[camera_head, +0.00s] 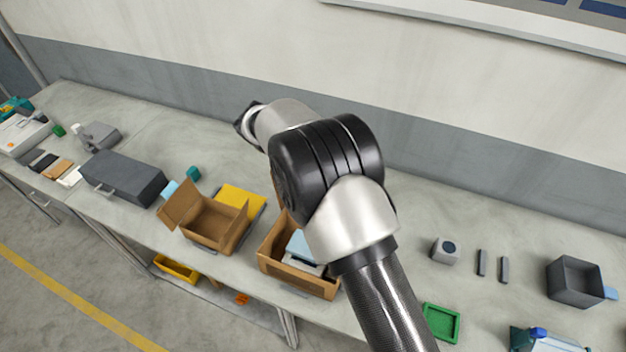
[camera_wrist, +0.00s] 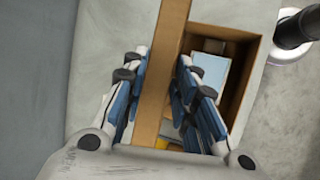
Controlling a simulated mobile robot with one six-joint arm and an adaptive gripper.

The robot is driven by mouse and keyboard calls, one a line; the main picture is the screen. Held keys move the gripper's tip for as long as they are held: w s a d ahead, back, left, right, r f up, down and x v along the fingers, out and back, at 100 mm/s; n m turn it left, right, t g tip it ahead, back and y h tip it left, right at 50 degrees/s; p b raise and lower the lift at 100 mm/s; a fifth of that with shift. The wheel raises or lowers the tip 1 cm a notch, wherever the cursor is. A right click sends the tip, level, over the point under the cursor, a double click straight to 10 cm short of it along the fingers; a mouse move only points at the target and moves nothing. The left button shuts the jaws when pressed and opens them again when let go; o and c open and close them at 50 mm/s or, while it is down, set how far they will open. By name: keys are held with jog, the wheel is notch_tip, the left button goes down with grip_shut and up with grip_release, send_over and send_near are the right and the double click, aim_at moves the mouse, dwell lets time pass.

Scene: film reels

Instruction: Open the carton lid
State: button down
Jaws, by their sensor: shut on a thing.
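A brown carton (camera_head: 330,288) stands on the bench in the head view, partly covered by my arm. It is open at the top and holds light-blue and white items. In the wrist view its lid (camera_wrist: 171,35) is a brown panel seen nearly edge-on, standing up along the left side of the carton's opening (camera_wrist: 250,85). My gripper (camera_wrist: 162,85) has one blue-padded finger on each side of the lid and is shut on it. My gripper cannot be made out in the head view, where my arm hides that area.
A second open carton (camera_head: 203,242) stands to the left, with a yellow item (camera_head: 240,197) behind it. A grey case (camera_head: 122,178) lies farther left. A green tray (camera_head: 456,322), a small grey box (camera_head: 445,251) and a dark bin (camera_head: 575,281) are to the right. The wall runs behind.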

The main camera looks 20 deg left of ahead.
jog(key=c, duration=1.3)
grip_release()
jog(key=shift+w, duration=0.1)
jog(key=shift+c, duration=0.2)
jog(key=w+p+v, duration=0.1)
jog(key=p+v, duration=0.4)
jog(key=v, duration=0.4)
jog(key=w+r+p+v, duration=0.1)
jog(key=p+v, duration=0.4)
jog(key=v, duration=0.5)
jog(key=shift+w+r+p, duration=0.3)
jog(key=shift+w+r, duration=0.05)
jog(key=shift+w, duration=0.4)
jog(key=shift+a, duration=0.1)
